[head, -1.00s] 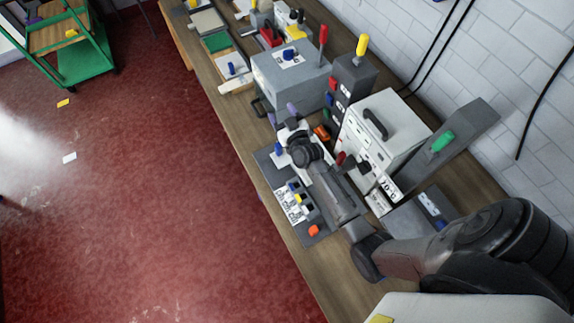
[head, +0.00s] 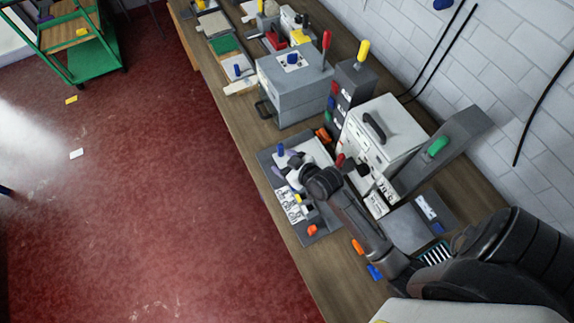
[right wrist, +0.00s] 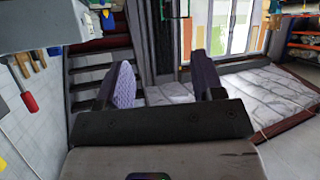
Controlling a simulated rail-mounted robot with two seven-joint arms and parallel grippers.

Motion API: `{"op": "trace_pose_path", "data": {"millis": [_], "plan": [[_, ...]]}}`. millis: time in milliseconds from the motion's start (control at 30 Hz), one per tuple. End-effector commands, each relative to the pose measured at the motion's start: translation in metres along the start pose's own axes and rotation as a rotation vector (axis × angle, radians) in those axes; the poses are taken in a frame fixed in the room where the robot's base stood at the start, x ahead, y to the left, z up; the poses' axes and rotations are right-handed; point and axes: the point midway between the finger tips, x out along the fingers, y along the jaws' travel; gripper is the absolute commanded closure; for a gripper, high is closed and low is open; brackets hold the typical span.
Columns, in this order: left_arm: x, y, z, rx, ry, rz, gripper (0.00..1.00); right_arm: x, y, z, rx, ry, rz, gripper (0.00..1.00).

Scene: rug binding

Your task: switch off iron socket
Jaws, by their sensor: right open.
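A grey switch board (head: 314,238) lies on the wooden bench, with white labelled plates, a blue knob (head: 280,149), a yellow part (head: 298,198) and an orange-red knob (head: 312,229). No part of it is readable as the iron socket, so I cannot tell which switch belongs to it. My right gripper (head: 288,165), with purple finger pads, is over the upper part of this board and hides some of it. It is open; in the right wrist view (right wrist: 163,82) its pads stand apart with nothing between them. Contact with the board cannot be told. My left gripper is not in view.
A white box with a black handle (head: 392,138) and a dark column with coloured buttons (head: 352,85) stand right of the board. A grey box with a red lever (head: 293,88) stands behind. A green trolley (head: 95,62) stands on the red floor.

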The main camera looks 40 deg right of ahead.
Motion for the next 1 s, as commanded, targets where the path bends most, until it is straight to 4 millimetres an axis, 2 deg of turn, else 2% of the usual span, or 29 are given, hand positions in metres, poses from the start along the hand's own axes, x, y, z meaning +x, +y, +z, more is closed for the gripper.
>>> {"op": "trace_pose_path", "data": {"millis": [233,900,1000], "plan": [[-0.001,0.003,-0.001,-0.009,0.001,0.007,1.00,-0.007,-0.006,0.003,-0.003,-0.032,-0.014,0.38],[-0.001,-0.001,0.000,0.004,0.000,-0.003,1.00,-0.007,-0.006,0.004,0.017,-0.035,-0.015,0.38],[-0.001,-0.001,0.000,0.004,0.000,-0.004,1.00,-0.008,-0.010,0.017,0.071,-0.116,-0.035,0.38]]}}
